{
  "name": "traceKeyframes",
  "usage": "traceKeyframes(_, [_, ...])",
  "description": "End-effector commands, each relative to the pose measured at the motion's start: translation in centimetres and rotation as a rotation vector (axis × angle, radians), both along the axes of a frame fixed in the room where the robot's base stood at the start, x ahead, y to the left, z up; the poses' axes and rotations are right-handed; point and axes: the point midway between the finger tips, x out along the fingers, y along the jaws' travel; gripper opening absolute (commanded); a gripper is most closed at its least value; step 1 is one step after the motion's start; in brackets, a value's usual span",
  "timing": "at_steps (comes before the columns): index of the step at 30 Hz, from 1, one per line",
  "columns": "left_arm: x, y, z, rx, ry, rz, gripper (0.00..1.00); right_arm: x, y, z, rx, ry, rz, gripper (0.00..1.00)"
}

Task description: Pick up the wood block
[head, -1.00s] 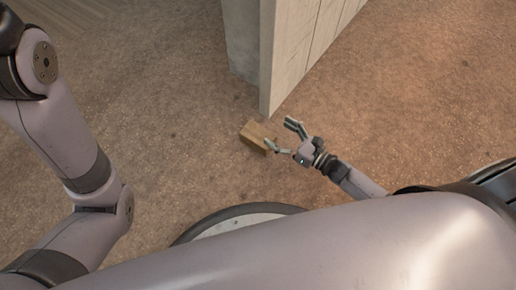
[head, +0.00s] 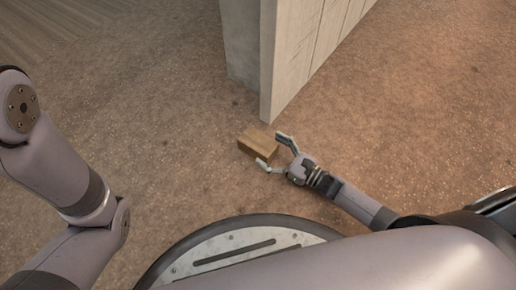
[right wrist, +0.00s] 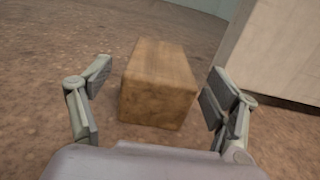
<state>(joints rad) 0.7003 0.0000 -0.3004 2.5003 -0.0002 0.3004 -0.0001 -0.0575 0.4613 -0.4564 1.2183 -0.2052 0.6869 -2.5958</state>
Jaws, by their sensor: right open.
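The wood block (head: 258,144) is a brown box lying on the carpeted floor near the lower corner of the wall panel. My right gripper (head: 270,152) is open, with its fingertips close to the near right side of the block. In the right wrist view the wood block (right wrist: 159,82) stands ahead, between the two spread fingers of the right gripper (right wrist: 152,95). Gaps show between the fingers and the block on both sides. The left arm enters at the left of the head view, but its gripper is outside the picture.
A pale grey wall panel (head: 293,60) ends just behind the block; its base also shows at the upper right of the wrist view (right wrist: 285,50). The carpet (head: 170,110) to the left of the block is clear.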

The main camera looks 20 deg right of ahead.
Motion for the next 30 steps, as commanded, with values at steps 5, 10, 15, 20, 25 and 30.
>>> traceKeyframes(5, [-0.1, 0.0, -1.2, 0.0, -0.002, 0.0, 0.2, 1.3, 1.0, -0.3, 0.0, -0.002, 0.001, 0.82])
traceKeyframes(10, [-0.1, 0.0, -2.6, 0.0, -0.002, 0.0, 0.2, 3.3, 2.6, -0.3, 0.0, -0.001, 0.001, 0.82])
traceKeyframes(15, [0.0, 0.0, -2.9, 0.001, -0.001, 0.0, 0.2, 4.1, 3.2, 0.0, -0.001, 0.001, 0.0, 0.82])
traceKeyframes(20, [0.0, 0.0, -2.8, 0.001, -0.001, 0.0, 0.2, 4.1, 3.2, 0.0, 0.0, 0.001, 0.0, 0.82])
traceKeyframes(25, [0.0, 0.0, -2.8, 0.001, 0.0, 0.0, 0.2, 4.1, 3.2, 0.0, 0.0, 0.001, 0.0, 0.72])
traceKeyframes(30, [0.0, 0.0, -2.8, 0.001, 0.0, 0.0, 0.2, 4.0, 3.2, 0.0, 0.0, 0.001, 0.0, 0.6])
